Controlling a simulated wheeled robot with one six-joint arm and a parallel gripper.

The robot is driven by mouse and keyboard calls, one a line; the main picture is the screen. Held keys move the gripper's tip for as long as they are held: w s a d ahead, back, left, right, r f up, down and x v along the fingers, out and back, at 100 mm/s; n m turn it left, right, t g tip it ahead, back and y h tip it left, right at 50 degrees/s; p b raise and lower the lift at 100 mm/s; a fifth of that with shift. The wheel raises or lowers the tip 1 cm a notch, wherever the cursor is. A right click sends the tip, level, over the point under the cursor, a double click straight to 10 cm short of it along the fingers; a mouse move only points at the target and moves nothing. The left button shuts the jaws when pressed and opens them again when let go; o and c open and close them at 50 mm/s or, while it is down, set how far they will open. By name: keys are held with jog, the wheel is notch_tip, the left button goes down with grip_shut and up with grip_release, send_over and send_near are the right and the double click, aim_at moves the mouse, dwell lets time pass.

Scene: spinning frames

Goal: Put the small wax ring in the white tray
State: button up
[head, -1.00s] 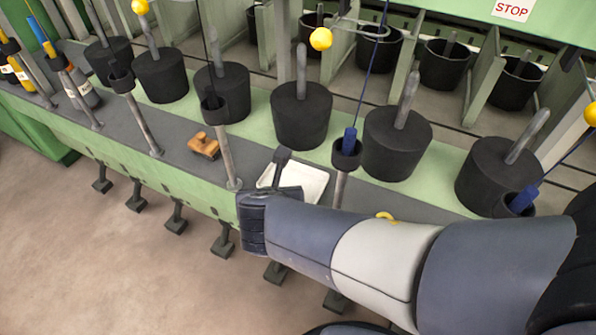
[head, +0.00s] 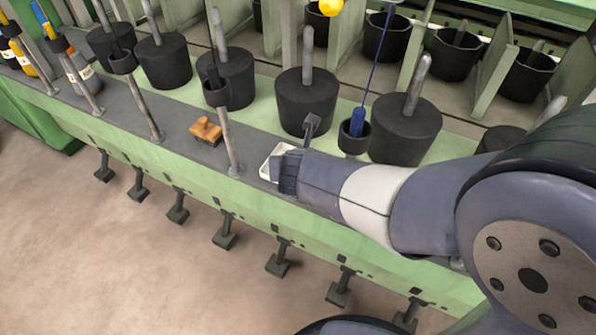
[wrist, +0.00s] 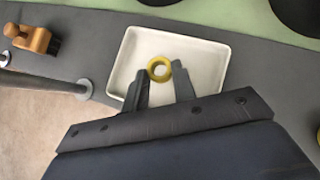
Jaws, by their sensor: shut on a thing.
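The small yellow wax ring (wrist: 153,65) is between the fingertips of my gripper (wrist: 160,76) in the wrist view. The gripper is shut on it. The white tray (wrist: 210,52) lies behind the ring in that view, so the ring is over the tray's inside. How high it is above the tray floor I cannot tell. In the head view the tray's left part (head: 272,164) shows beside my wrist. The rest of the tray, my fingertips and the ring are hidden there by my arm.
A wooden, orange-brown object (head: 205,131) lies on the grey ledge left of the tray, with a metal post (head: 230,145) between them. Black bobbins (head: 306,101) stand behind. A yellow thing (wrist: 318,136) shows at the wrist view's right edge.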

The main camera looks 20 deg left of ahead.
notch_tip(320, 180, down, 2)
jog(key=shift+b, duration=0.4)
jog(key=shift+w+f, duration=0.1)
jog(key=shift+f, duration=0.15)
jog(key=shift+r, duration=0.1)
jog(key=shift+f+b, duration=0.25)
jog(key=shift+b, duration=0.1)
jog(key=o, duration=0.9)
jog(key=shift+r, duration=0.2)
